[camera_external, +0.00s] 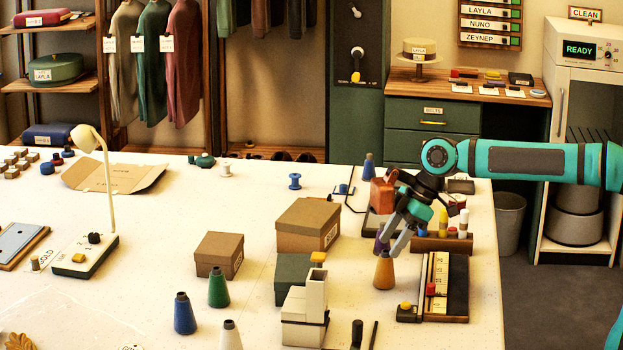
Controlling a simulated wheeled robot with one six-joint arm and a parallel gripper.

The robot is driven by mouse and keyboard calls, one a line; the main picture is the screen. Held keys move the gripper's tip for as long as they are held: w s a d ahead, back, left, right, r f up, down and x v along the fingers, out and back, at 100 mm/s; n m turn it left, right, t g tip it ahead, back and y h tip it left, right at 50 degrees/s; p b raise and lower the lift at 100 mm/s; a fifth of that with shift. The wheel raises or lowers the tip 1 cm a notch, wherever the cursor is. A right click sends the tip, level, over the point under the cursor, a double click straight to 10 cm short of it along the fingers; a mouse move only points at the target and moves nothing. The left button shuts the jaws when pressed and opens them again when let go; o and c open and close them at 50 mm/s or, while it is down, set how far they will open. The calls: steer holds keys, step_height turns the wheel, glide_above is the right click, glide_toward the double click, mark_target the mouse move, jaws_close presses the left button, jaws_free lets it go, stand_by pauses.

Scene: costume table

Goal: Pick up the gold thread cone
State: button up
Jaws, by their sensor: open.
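The gold thread cone (384,274) stands upright on the white table, right of the middle. My gripper (389,250) comes down from the upper right with its jaws open at the top of this cone. One grey finger shows just right of the cone's tip. The cone's tip is partly hidden by the gripper, and I cannot tell whether the fingers touch it. A small purple patch shows by the other finger; I cannot tell what it belongs to.
Blue (185,316) and green (218,289) cones stand further left.

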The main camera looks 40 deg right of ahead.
mark_target(386, 251)
steer(key=shift+x, duration=2.75)
steer(key=shift+s, duration=0.1)
steer(key=c, duration=1.1)
steer(key=shift+o, duration=0.2)
steer(key=shift+r, duration=0.15)
